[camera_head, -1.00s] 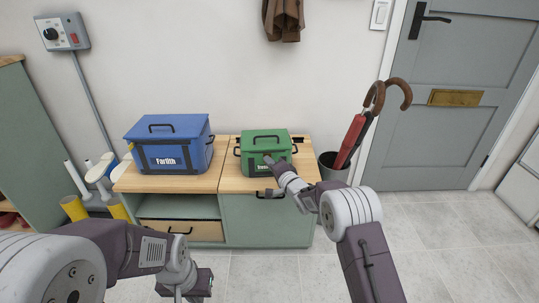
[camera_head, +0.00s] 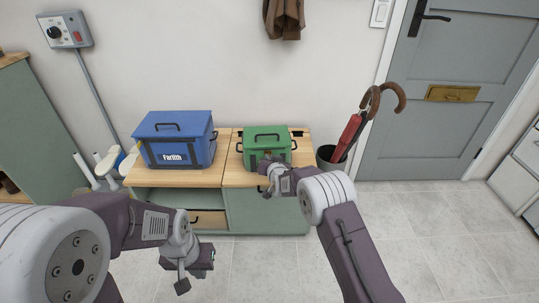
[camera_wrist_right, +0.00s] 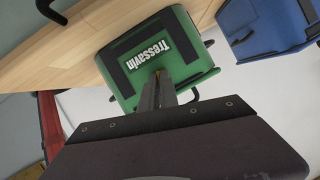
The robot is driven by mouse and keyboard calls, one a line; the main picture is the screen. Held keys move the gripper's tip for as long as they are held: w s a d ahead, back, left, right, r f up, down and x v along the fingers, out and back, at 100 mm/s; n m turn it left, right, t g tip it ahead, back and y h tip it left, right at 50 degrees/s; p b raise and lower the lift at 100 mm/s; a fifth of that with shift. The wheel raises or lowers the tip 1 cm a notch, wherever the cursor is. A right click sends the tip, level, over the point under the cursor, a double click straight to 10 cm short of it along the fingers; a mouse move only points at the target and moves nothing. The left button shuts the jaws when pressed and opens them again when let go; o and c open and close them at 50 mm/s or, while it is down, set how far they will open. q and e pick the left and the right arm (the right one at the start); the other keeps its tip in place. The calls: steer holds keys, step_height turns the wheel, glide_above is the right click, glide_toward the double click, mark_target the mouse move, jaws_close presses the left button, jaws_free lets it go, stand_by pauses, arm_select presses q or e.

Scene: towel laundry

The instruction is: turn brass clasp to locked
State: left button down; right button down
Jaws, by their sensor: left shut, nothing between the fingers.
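The green box (camera_head: 266,143) stands on the right part of the wooden cabinet top, lid down. In the right wrist view its label reads "Tressavin" (camera_wrist_right: 151,47). My right gripper (camera_head: 266,164) is at the box's front. In the right wrist view its fingers (camera_wrist_right: 158,80) are close together, with a small brass-coloured bit, the brass clasp (camera_wrist_right: 158,72), at their tips. The fingers cover most of the clasp, so its turn position is hidden. My left gripper (camera_head: 207,257) is shut and empty, low in front of the cabinet.
A blue box (camera_head: 177,140) labelled "Farlith" stands left of the green one; it also shows in the right wrist view (camera_wrist_right: 262,28). The cabinet (camera_head: 262,211) has a drawer at left. An umbrella stand (camera_head: 331,170) is close to its right. The floor at right is clear.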

steer(key=shift+a+r+n+h+p, duration=0.1)
steer(key=shift+n+h+p, duration=0.9)
steer(key=shift+p, duration=1.25)
steer(key=c, duration=1.6)
jaws_free()
